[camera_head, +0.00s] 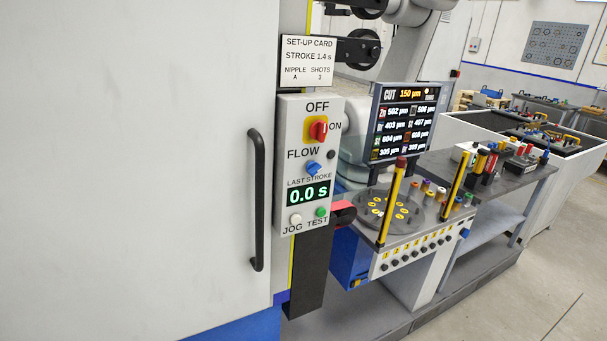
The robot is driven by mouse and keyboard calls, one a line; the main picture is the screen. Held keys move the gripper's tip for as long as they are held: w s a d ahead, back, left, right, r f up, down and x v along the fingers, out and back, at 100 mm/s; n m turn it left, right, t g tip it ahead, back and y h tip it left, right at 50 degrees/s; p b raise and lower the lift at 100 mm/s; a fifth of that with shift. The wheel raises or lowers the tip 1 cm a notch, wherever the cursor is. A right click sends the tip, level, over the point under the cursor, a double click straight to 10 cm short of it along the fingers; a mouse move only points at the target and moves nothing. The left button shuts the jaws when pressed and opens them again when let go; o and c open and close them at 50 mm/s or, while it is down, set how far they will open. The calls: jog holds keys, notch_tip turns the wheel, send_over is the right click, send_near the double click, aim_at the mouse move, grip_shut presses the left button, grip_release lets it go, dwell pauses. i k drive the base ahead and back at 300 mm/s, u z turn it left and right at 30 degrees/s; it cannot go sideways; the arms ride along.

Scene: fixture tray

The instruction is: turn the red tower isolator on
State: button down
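The red tower isolator (318,130) is a red rotary knob on a yellow plate, near the top of a grey control box (288,150). OFF is printed above it and ON to its right. Its red handle stands roughly upright, towards OFF. The box is fixed at the right edge of a large pale cabinet. My gripper is not visible in this view, so its opening and distance to the knob do not show.
Below the isolator are a blue FLOW knob (313,168), a 0.0 s display (309,194), a white JOG button (295,219) and a green TEST button (320,212). A black cabinet handle (257,200) stands left. A screen (401,121) and yellow-black posts stand right.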

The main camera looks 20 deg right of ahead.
aim_at(317, 130)
jog(key=k, duration=1.3)
jog(key=z, duration=0.45)
jog(key=i, duration=0.6)
jog(key=z, duration=0.4)
jog(key=i, duration=1.05)
jog(key=u, duration=0.6)
